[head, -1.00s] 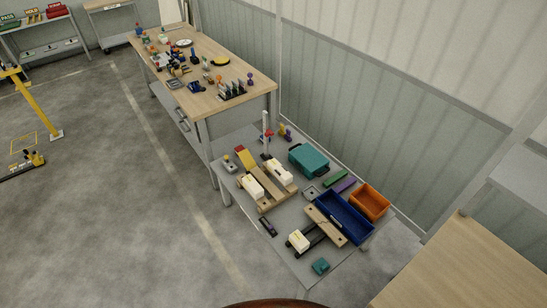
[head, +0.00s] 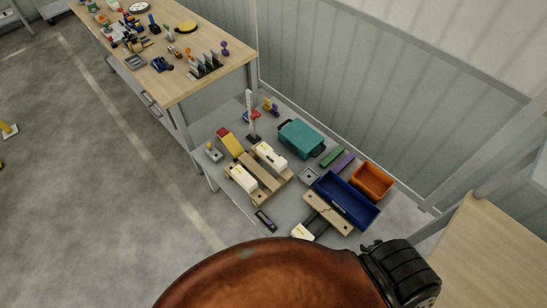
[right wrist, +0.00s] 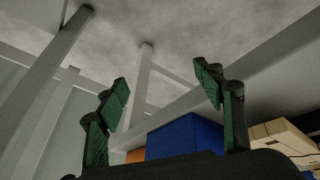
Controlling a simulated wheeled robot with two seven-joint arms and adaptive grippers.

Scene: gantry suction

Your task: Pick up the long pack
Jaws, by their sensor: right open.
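I cannot tell for sure which thing is the long pack. Two cream packs with small markings, a left one (head: 242,178) and a right one (head: 271,156), lie on a wooden slatted pallet (head: 266,189) on the low grey table. A third cream pack (head: 303,231) lies nearer, partly hidden by my arm. A slim green bar (head: 332,157) and a purple bar (head: 343,163) lie near the wall. My right gripper (right wrist: 163,80) is open and empty in the right wrist view, its green-padded fingers apart. My left gripper is not in view.
A blue tray (head: 372,218), an orange bin (head: 388,186) and a teal case (head: 301,139) stand on the low table. A wooden board (head: 328,212) lies beside the blue tray. The blue tray shows in the right wrist view (right wrist: 185,140).

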